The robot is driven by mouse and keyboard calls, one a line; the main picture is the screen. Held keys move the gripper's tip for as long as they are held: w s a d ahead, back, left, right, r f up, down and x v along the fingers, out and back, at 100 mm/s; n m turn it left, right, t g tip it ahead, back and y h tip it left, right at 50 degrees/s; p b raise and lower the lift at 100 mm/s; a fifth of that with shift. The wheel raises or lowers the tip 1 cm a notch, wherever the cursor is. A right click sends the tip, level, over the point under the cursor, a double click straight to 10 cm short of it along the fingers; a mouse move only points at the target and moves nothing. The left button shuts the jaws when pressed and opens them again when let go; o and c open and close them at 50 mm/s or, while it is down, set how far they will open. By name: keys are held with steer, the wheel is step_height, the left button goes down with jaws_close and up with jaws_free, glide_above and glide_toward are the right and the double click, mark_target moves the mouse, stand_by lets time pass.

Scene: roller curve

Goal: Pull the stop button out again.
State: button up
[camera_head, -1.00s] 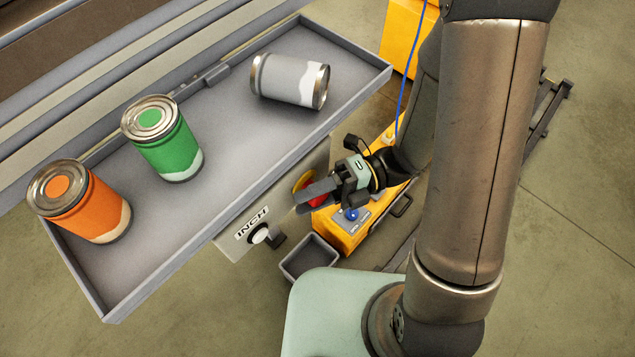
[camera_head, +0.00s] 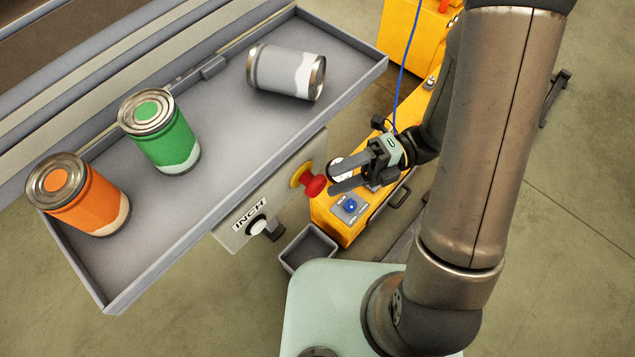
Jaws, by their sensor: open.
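The red stop button (camera_head: 315,186) sticks out from its yellow collar (camera_head: 299,173) on the grey panel (camera_head: 290,190) below the tray's front edge. My gripper (camera_head: 333,178) is open and empty, its dark fingers pointing left at the button. The fingertips are a little to the right of the red head, with a small gap showing. The nearer finger hides part of the other one. How far the button stands out from its collar is hard to judge from above.
The grey tray (camera_head: 215,120) holds an orange can (camera_head: 80,205) and a green can (camera_head: 165,145) upright, and a grey can (camera_head: 285,75) on its side. An INCH knob (camera_head: 258,226) sits left of the button. A small bin (camera_head: 307,250) and a yellow box (camera_head: 335,225) are below.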

steer(key=v, duration=1)
steer(key=shift+d, duration=0.3)
steer(key=shift+w, duration=0.15)
steer(key=s+d+r+n+t+h+p, duration=0.1)
steer(key=s+r+n+t+h+p, duration=0.2)
steer(key=r+n+h, duration=0.4)
steer(key=s+d+r+n+t+h+p, duration=0.2)
steer(key=r+n+t+h+p, duration=0.4)
steer(key=n, duration=1.7)
steer(key=shift+s+r+t+h, duration=0.35)
steer(key=shift+r+h, duration=0.2)
steer(key=shift+h, duration=0.55)
